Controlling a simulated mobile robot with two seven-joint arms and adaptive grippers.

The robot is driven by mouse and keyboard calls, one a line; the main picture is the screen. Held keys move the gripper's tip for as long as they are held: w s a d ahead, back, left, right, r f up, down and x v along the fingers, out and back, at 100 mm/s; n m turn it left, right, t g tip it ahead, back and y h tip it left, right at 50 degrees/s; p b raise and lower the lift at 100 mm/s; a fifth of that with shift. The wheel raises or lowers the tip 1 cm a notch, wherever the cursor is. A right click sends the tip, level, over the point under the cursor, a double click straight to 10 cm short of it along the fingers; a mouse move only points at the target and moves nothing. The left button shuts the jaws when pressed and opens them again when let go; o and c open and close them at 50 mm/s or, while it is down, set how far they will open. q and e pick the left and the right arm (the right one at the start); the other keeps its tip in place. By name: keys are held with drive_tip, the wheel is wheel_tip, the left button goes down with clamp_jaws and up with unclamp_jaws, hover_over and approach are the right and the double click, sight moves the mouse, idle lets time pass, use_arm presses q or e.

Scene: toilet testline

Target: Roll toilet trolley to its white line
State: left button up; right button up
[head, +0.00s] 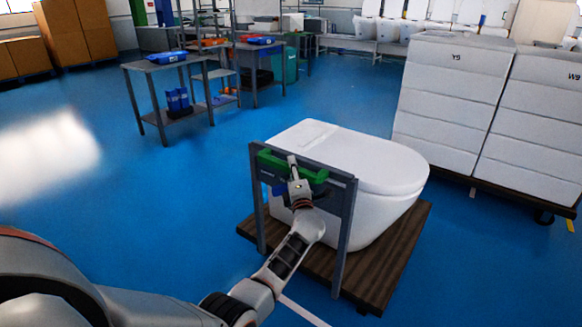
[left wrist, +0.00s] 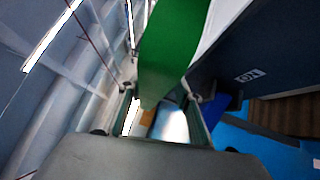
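The toilet trolley has a dark wooden base (head: 395,265) and a grey upright frame (head: 345,195) with a green handle bar (head: 315,174). A white toilet (head: 375,165) stands on the base, behind the frame. My left gripper (head: 293,165) is at the green bar. In the left wrist view the green bar (left wrist: 170,50) reaches in between the two spread fingers (left wrist: 160,98); I cannot tell whether they press on it. A short white line (head: 302,311) shows on the floor by the trolley's near edge, partly hidden by my arm. My right gripper is not in view.
Stacked white boxes (head: 450,100) stand on a dark wheeled base at the right, close to the trolley. Grey metal tables (head: 155,65) with blue bins stand at the back left. The blue floor left of the trolley is clear.

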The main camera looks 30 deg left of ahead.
use_arm(q)
drive_tip(key=shift+a+r, duration=0.25)
drive_tip(key=shift+r, duration=0.05)
drive_tip(key=v, duration=0.7)
drive_tip(key=shift+s+d, duration=0.2)
drive_tip(key=shift+f, duration=0.1)
